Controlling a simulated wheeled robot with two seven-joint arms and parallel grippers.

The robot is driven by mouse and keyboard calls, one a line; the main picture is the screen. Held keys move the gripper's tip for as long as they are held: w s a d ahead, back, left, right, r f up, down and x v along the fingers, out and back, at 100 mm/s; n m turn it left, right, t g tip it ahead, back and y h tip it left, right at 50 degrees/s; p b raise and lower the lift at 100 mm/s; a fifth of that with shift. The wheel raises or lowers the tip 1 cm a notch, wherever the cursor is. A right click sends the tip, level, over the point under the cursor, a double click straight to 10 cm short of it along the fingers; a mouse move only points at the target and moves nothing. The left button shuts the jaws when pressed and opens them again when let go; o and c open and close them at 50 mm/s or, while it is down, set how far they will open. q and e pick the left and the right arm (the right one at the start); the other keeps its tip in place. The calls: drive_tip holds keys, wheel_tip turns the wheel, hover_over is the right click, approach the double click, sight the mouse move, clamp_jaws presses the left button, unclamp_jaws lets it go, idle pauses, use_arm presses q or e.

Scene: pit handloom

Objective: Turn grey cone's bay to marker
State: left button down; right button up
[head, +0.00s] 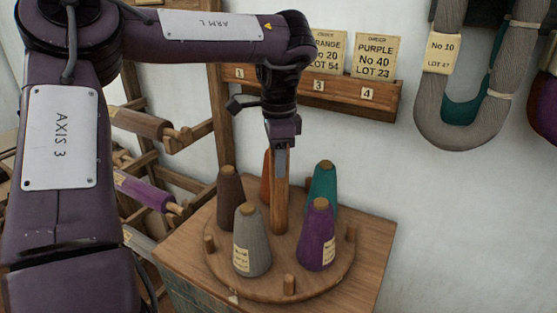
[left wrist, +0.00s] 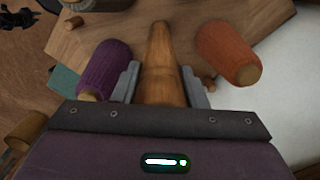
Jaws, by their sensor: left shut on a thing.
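The grey cone (head: 251,243) stands upright on a round wooden turntable (head: 327,280), at its front left, with a label low on its side. A purple cone (head: 317,238), teal cone (head: 323,186), brown cone (head: 230,198) and partly hidden orange cone (head: 266,176) stand around it. A small pale mark (head: 233,298) lies by the front-left rim; I cannot tell whether it is the marker. My left gripper (head: 281,150) is shut on the upright wooden post (head: 280,203) at the centre. In the left wrist view its jaws flank the post (left wrist: 158,60).
Short wooden pegs (head: 289,284) stand near the turntable's rim between cones. The turntable sits on a wooden stand (head: 375,245). A rack with spools (head: 143,190) is close on the left. A card ledge (head: 330,90) and hanging yarn (head: 450,120) are on the wall behind.

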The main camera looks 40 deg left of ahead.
idle(0.5)
use_arm(q)
drive_tip(key=c, duration=0.9)
unclamp_jaws()
wheel_tip(320, 180, up, 8)
drive_tip(key=shift+f+p, duration=0.1)
drive_tip(key=shift+p, duration=0.6)
